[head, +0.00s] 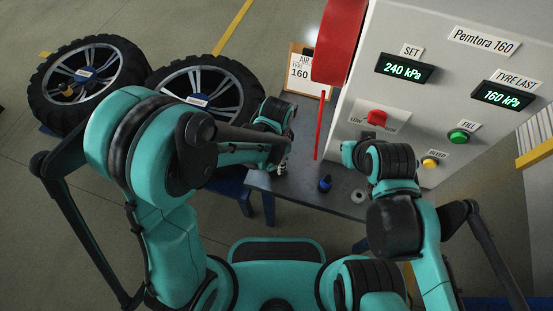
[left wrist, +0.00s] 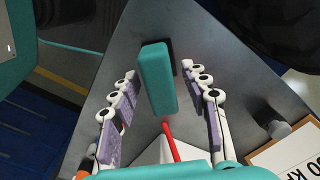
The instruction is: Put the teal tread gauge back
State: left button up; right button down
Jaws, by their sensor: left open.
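The teal tread gauge (left wrist: 157,80) is a tall teal block in the left wrist view, between the two fingers of my left gripper (left wrist: 168,88). The fingers are spread, with a gap on both sides of the gauge. Its near end runs toward a red strip and a pale shape at the bottom. In the head view my left gripper (head: 281,166) is over the left part of the dark table (head: 290,190), and I cannot make out the gauge there. My right arm bends in front of the machine; its fingers do not show.
The grey machine (head: 450,75) has displays, a red switch (head: 376,118) and a red hose (head: 319,125). A dark blue-topped item (head: 325,183) and a grey ring (head: 358,196) lie near my right arm. Two tyres (head: 88,82) are at left.

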pick_arm(q)
jog(key=shift+r, duration=0.2)
notch_tip(320, 180, up, 12)
jog(key=p, duration=0.5)
jog(key=s+a+r+n+t, duration=0.2)
jog(key=a+r+n, duration=0.3)
jog(key=a, duration=0.4)
jog(key=s+a+r+n+t, duration=0.3)
jog(key=a+r+n+t, duration=0.2)
jog(key=a+n, duration=0.2)
jog(key=shift+a+n, duration=0.3)
jog(key=shift+a, duration=0.6)
jog(key=shift+s, duration=0.1)
